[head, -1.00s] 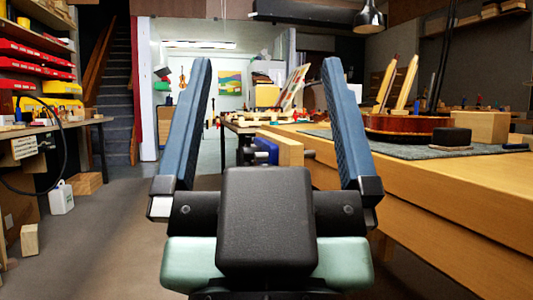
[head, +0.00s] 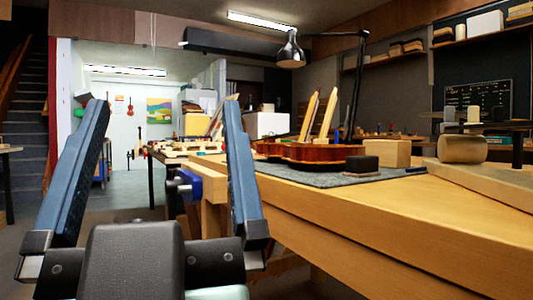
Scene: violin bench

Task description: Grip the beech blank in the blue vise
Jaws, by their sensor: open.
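My gripper (head: 166,108) is open and empty, its two long blue fingers pointing up and wide apart in the left half of the picture. The blue vise (head: 190,184) is at the left end of the workbench (head: 330,215), seen between the fingers and close to the right one, which hides part of it. A pale wooden jaw or board (head: 213,190) stands beside the blue part. A pale rectangular wood block (head: 397,153) lies on the bench at the right; it may be the beech blank, but I cannot be sure.
A violin body (head: 308,153) and a black block (head: 363,164) rest on a grey mat (head: 325,177) on the bench. A rounded wood piece (head: 462,149) sits on a board at the right. A lamp (head: 291,50) hangs above. Open floor lies at the left.

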